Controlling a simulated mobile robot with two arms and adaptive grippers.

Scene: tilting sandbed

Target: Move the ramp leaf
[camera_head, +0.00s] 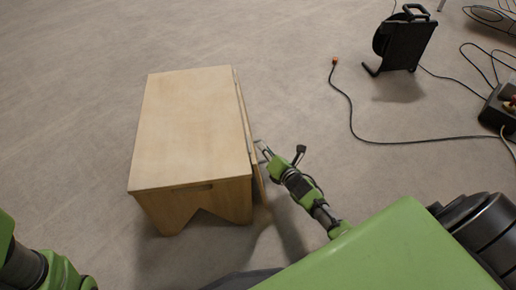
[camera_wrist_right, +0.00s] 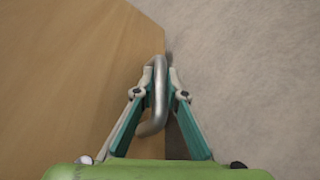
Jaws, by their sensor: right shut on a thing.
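The ramp leaf (camera_head: 246,122) is a thin wooden panel along the right side of a light wooden box (camera_head: 192,125). It hangs steeply, close to the box side, and is seen almost edge-on. My right gripper (camera_head: 263,151) is at the leaf's outer face. In the right wrist view, my right gripper (camera_wrist_right: 161,82) is shut on a curved metal handle (camera_wrist_right: 159,66), with a finger on each side of it. The leaf's wooden face (camera_wrist_right: 65,75) fills the left of that view. My left gripper is out of view; only part of my left arm shows at the lower left.
A black cable reel (camera_head: 405,42) stands at the upper right, and its cable (camera_head: 365,138) curves across the floor. A dark box (camera_head: 498,110) with cables sits at the right edge. The floor (camera_head: 70,70) left of and beyond the wooden box is clear.

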